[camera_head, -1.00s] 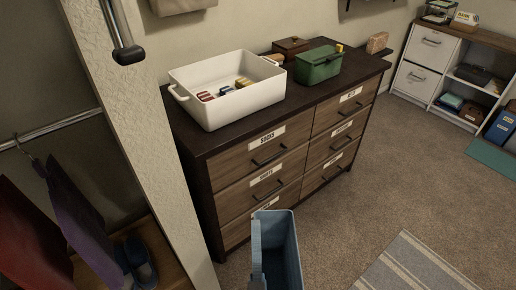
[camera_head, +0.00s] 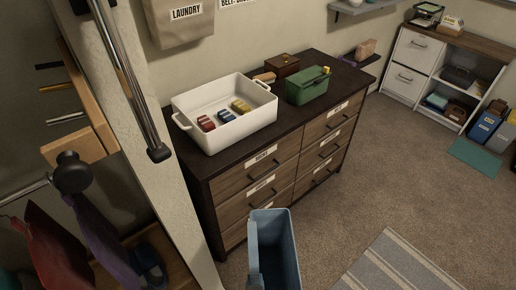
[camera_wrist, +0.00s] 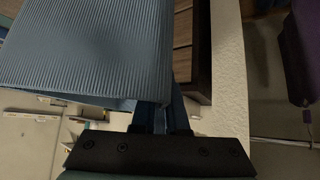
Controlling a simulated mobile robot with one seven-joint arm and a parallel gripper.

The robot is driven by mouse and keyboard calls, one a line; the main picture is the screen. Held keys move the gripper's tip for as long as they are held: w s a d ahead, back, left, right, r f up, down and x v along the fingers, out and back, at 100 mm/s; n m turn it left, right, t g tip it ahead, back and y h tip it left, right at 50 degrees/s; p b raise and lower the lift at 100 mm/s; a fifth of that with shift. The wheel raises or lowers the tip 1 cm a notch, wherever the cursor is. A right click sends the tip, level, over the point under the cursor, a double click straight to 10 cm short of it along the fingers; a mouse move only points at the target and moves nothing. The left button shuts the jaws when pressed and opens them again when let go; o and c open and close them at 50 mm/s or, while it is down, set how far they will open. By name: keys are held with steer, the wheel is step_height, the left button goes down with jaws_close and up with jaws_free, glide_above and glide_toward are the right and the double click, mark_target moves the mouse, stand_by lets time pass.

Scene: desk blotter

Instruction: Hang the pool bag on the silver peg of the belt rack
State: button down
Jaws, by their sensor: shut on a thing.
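The pool bag (camera_head: 283,252) is a blue, open-topped, box-shaped bag at the bottom of the head view, in front of the dresser. Its ribbed side (camera_wrist: 85,50) fills the upper left of the wrist view. My gripper (camera_wrist: 162,118) is shut on a blue strap of the bag; its hold is mostly hidden in the head view. At the left of the head view a wooden rack (camera_head: 88,108) carries short dark, brass and silver pegs. The silver peg (camera_head: 65,118) is the lowest of these and looks empty. The bag is well apart from it.
A pale wall edge (camera_head: 170,200) stands between the bag and the rack. A chrome rod (camera_head: 130,80) and a black knob (camera_head: 72,172) jut out near it. Red and purple cloths (camera_head: 105,240) hang below. The dresser (camera_head: 250,190) bears a white bin (camera_head: 240,130).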

steer(key=w+d+f+m+g+h+b, duration=0.1)
steer(key=w+d+f+m+h+b, duration=0.1)
steer(key=f+b, duration=1.6)
steer(key=w+d+f+m+g+h+b, duration=0.1)
steer(key=w+d+f+m+b, duration=0.4)
steer(key=f+b, duration=1.3)
steer(key=w+d+f+m+g+h+b, duration=0.1)
steer(key=w+d+f+m+h+b, duration=0.2)
steer(key=f+b, duration=1.5)
steer(key=w+d+f+h, duration=0.1)
steer(key=w+d+f, duration=0.3)
steer(key=d, duration=0.1)
steer(key=shift+d+m+g, duration=0.15)
steer(key=shift+m+g, duration=0.25)
steer(key=shift+w+r, duration=0.1)
step_height(320, 180, down, 10)
steer(key=b, duration=0.7)
steer(key=shift+r, duration=0.2)
